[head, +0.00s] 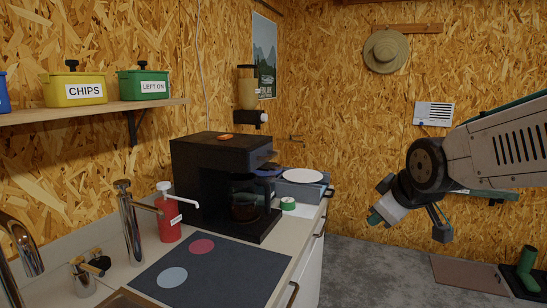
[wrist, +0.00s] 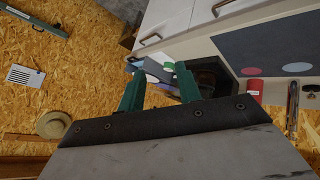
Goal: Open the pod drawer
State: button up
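No drawer is labelled as the pod drawer, and I cannot tell which front it is. A low blue-grey box (head: 292,190) with a white disc on top stands behind the coffee machine (head: 205,180); it may hold the drawer. Its front is hardly visible. The bench front (head: 308,268) below has dark bar handles, and handles also show in the wrist view (wrist: 150,39). No drawer looks pulled out. My gripper (head: 376,217) is in the air right of the bench, apart from it. In the wrist view its two green fingers (wrist: 159,84) are spread with nothing held between them.
A green roll (head: 288,203) lies on the counter near the machine. A red pump bottle (head: 168,215) and a dark mat (head: 210,270) are nearer. A shelf (head: 95,111) holds labelled tins.

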jog(key=w+a+r+n+t+y, duration=0.1)
jog(key=w+a+n+t+y, duration=0.15)
jog(key=w+a, duration=0.45)
jog(key=w+a+r+n+t+y, duration=0.1)
jog(key=w+a+n+t, duration=0.25)
jog(key=w, duration=0.55)
jog(key=n+t+y, duration=0.3)
jog(key=n+y, duration=0.1)
jog(key=n, duration=0.3)
send_near(273, 156)
jog(key=f+x, duration=0.1)
jog(key=x, duration=0.3)
jog(key=shift+h, duration=0.25)
jog(key=x, duration=0.7)
jog(key=shift+w+d+r, duration=0.1)
jog(key=shift+w+r, duration=0.05)
jog(key=shift+r, duration=0.15)
grip_shut()
